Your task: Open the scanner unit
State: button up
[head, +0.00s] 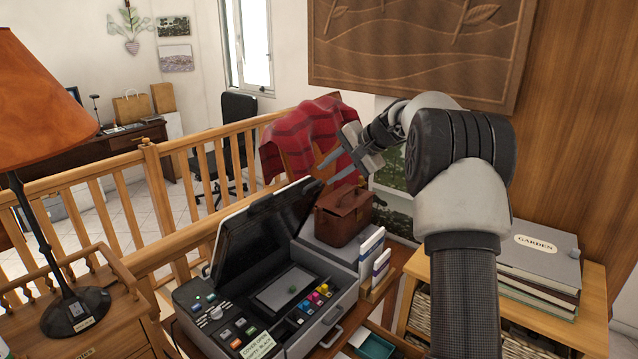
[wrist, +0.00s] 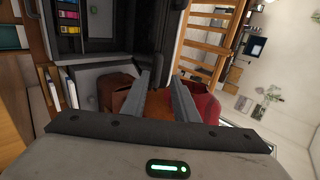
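The scanner unit (head: 262,232) is the dark upper part of a grey printer (head: 335,297). It stands tilted up, hinged at the back, with the printer's inside exposed. Several coloured ink cartridges (head: 314,297) sit in a row inside; they also show in the wrist view (wrist: 69,16). A label (head: 258,346) on the front left seems to read "cover open". My gripper (head: 325,176) is open and empty, in the air to the upper right of the raised unit's top edge. In the wrist view its fingers (wrist: 160,76) are apart with nothing between them held.
A brown leather bag (head: 343,214) stands behind the printer on its right side. White upright booklets (head: 371,252) stand beside it. A red plaid blanket (head: 300,135) hangs by the wooden railing (head: 215,150). An orange lamp (head: 50,100) stands left; grey albums (head: 540,265) lie right.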

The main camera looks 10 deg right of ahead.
jog(key=v, duration=0.9)
jog(key=shift+b, duration=0.35)
jog(key=shift+a, duration=0.1)
jog(key=s+a+r+n+g+h, duration=0.1)
jog(key=s+a+n, duration=0.1)
jog(key=s+a, duration=0.6)
jog(key=s+a+r+n+g+h, duration=0.1)
jog(key=s+a+n+h, duration=0.2)
jog(key=s, duration=0.8)
jog(key=s+f+n+h, duration=0.1)
jog(key=s+f, duration=0.3)
jog(key=s, duration=0.7)
jog(key=s+a+f+n, duration=0.1)
jog(key=s+f+n, duration=0.3)
jog(key=s, duration=0.7)
jog(key=shift+s+a+h, duration=0.2)
jog(key=shift+s+h, duration=0.1)
jog(key=shift+h, duration=0.1)
